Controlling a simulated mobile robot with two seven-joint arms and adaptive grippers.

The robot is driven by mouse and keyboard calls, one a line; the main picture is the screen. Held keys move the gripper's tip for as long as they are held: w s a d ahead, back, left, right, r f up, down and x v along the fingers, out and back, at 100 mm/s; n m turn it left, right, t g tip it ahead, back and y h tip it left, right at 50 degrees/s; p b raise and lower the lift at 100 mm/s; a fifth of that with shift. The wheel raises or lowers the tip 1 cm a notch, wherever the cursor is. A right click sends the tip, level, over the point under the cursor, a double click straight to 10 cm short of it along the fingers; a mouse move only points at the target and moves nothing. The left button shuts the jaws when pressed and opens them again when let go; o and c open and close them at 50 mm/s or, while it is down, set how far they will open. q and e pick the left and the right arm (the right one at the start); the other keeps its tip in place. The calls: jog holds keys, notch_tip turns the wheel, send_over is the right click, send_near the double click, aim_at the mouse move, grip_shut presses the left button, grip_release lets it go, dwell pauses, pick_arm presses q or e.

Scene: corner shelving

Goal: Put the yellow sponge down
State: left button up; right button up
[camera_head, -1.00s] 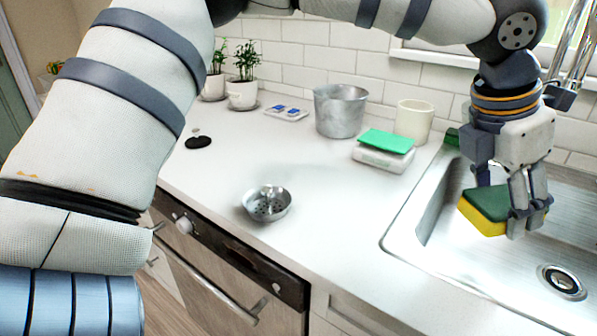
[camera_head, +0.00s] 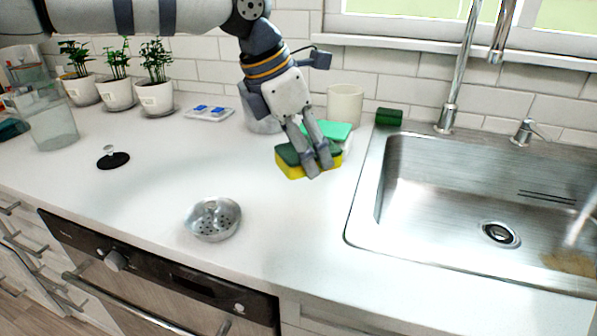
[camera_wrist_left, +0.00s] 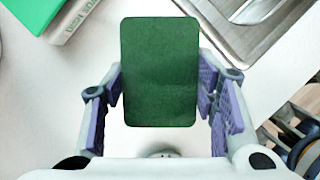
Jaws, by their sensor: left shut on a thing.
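The yellow sponge (camera_head: 293,170), with a dark green top, is held in my left gripper (camera_head: 318,168), over the white counter left of the sink. The gripper's fingers are closed on its sides. In the left wrist view the sponge's green face (camera_wrist_left: 160,72) fills the space between the purple-padded fingers (camera_wrist_left: 165,92). I cannot tell whether the sponge touches the counter. My right gripper is not in view.
A metal strainer (camera_head: 213,219) sits on the counter to the left. The sink (camera_head: 450,262) is at right. Counter (camera_head: 285,225) in front of the sponge is clear.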

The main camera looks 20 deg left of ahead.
aim_at(302, 187)
pick_arm(q)
jog(key=f, duration=0.1)
jog(key=w+a+f, duration=0.1)
jog(key=w+f, duration=0.1)
jog(key=shift+w+a+f, duration=0.1)
jog(key=shift+a+f, duration=0.25)
jog(key=shift+f, duration=0.05)
notch_tip(302, 187, down, 2)
jog(key=shift+f, duration=0.1)
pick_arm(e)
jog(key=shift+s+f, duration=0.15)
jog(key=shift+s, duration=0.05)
pick_arm(q)
jog(key=shift+s+f, duration=0.2)
jog(key=shift+f, duration=0.5)
jog(key=o, duration=0.7)
jog(key=shift+f, duration=0.1)
jog(key=shift+c, duration=0.2)
jog(key=o, duration=0.4)
jog(key=shift+f, duration=0.1)
jog(key=shift+c, duration=0.2)
jog(key=shift+w, duration=0.1)
